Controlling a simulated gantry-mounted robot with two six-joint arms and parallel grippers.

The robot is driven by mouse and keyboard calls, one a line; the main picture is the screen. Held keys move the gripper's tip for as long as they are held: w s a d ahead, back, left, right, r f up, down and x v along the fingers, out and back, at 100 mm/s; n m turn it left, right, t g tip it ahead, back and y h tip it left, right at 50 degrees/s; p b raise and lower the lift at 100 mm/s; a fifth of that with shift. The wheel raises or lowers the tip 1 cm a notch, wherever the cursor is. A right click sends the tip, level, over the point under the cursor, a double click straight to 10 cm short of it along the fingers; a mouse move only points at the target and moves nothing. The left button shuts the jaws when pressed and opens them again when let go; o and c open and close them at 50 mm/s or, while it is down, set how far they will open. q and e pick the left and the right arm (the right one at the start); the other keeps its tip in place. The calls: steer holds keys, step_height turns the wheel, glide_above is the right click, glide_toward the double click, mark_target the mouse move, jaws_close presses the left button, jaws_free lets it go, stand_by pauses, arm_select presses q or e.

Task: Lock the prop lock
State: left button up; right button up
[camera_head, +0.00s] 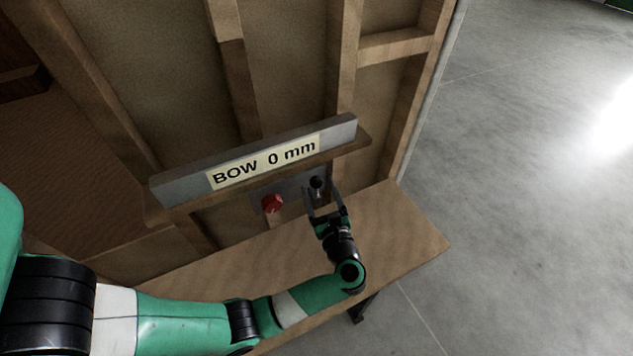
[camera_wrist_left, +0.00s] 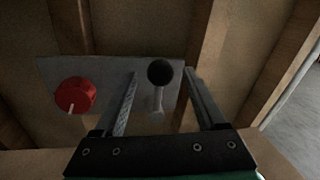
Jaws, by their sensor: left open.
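A grey metal plate (camera_head: 292,190) on the framed wall carries a red round knob (camera_head: 272,203) and a lever with a black ball end (camera_head: 316,183). Which of these is the prop lock is not labelled. In the left wrist view the lever's ball (camera_wrist_left: 160,72) and its pale stem (camera_wrist_left: 157,100) show between the fingers. My left gripper (camera_head: 320,191) is open, with one finger on each side of the lever, and a gap shows on both sides. The red knob (camera_wrist_left: 75,95) lies left of the fingers, with a small white mark. My right gripper is out of view.
A grey bar with a label reading "BOW 0 mm" (camera_head: 264,162) runs just above the plate on a wooden ledge. A wooden bench top (camera_head: 405,230) lies below. Wooden studs (camera_head: 345,60) frame the wall. Open concrete floor (camera_head: 530,200) is at the right.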

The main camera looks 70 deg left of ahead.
arm_select(q)
steer(key=shift+w+a, duration=0.2)
steer(key=shift+a, duration=1.3)
steer(key=shift+c, duration=0.2)
jaws_close()
